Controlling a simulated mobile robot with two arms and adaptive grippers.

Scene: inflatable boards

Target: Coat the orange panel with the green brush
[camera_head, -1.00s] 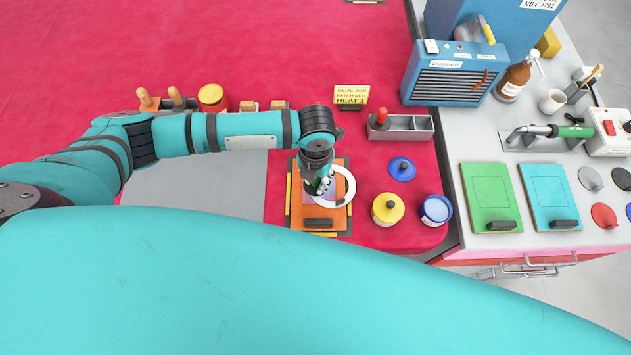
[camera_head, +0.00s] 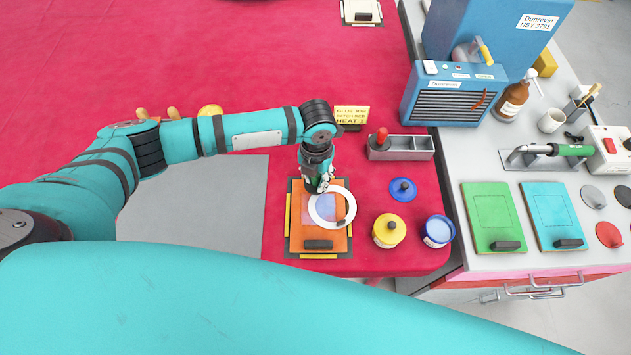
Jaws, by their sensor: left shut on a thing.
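The orange panel (camera_head: 297,230) lies on a dark mat with yellow edge marks, near the front of the red table. A white ring (camera_head: 350,222) lies over its middle, around a bluish-purple patch (camera_head: 326,207). A dark handle block (camera_head: 318,244) sits at the panel's near edge. My left gripper (camera_head: 318,186) points down over the far part of the panel and ring, shut on the green brush (camera_head: 328,168). Only slivers of green show; the brush is mostly hidden by the gripper, and I cannot tell whether its bristles touch the panel. My right gripper is out of view.
Right of the panel stand a yellow tin (camera_head: 389,231), a blue-topped tin (camera_head: 437,232) and a blue lid (camera_head: 403,190). A grey tray (camera_head: 410,148) lies behind. Green (camera_head: 490,215) and turquoise (camera_head: 556,215) panels lie on the side bench. A grey mat (camera_head: 200,205) is clear at left.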

